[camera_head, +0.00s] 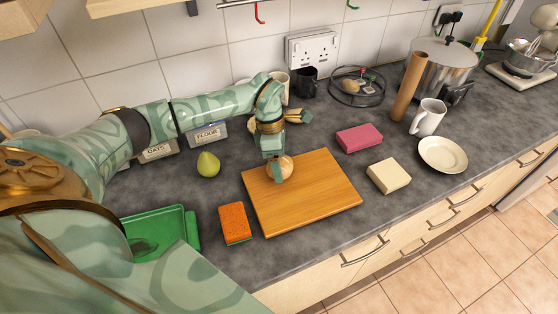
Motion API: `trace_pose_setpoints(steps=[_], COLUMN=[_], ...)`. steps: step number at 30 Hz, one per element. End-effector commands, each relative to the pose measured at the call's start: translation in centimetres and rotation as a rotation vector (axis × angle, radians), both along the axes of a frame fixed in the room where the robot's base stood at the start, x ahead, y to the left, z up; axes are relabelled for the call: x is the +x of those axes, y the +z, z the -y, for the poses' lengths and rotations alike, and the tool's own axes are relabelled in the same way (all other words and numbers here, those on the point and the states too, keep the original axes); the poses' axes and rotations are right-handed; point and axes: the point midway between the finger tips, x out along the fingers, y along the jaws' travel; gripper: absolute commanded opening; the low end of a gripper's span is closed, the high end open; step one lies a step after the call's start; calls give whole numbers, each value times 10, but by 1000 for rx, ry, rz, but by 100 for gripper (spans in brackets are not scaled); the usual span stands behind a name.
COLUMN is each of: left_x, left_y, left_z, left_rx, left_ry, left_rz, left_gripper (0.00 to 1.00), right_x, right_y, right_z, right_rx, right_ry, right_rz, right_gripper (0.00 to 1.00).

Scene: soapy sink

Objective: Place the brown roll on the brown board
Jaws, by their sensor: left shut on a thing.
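The brown board (310,203) lies flat on the dark grey worktop in the middle of the head view. The brown roll (287,167), small and round, is at the board's back left part, right under my left gripper (277,160). My left gripper points down and is shut on the roll. The fingers hide part of the roll, and I cannot tell whether its underside touches the board. My right gripper does not show.
A pear (208,164), an orange sponge (235,223) and a green tray (148,241) are left of the board. A pink block (359,138), a cream block (388,176), a plate (443,154), a mug (428,117) and a cardboard tube (409,88) are to the right. The board's front is clear.

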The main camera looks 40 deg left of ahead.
Motion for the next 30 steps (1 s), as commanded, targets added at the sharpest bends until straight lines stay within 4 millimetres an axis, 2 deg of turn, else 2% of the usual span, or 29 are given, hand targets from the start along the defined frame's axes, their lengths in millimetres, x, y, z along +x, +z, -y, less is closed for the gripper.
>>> trace_pose_setpoints(steps=[6, 7, 9, 17, 20, 30], left_x=[0, 0, 0, 0, 1, 5], left_y=[-1, -2, -1, -1, 6, 63], left_z=[0, 0, 0, 0, -1, -16], left_rx=[1, 1, 1, 1, 1, 1], left_ry=[0, 0, 0, 0, 0, 1], left_rz=[1, 1, 1, 1, 2, 3], left_gripper=[51, 76, 95, 95, 95, 95], right_x=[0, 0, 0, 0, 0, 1], right_y=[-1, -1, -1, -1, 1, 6], right_z=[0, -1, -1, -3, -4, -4], right_rx=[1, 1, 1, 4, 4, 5], right_ry=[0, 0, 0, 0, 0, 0], right_rz=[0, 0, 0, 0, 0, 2], right_gripper=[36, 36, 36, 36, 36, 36])
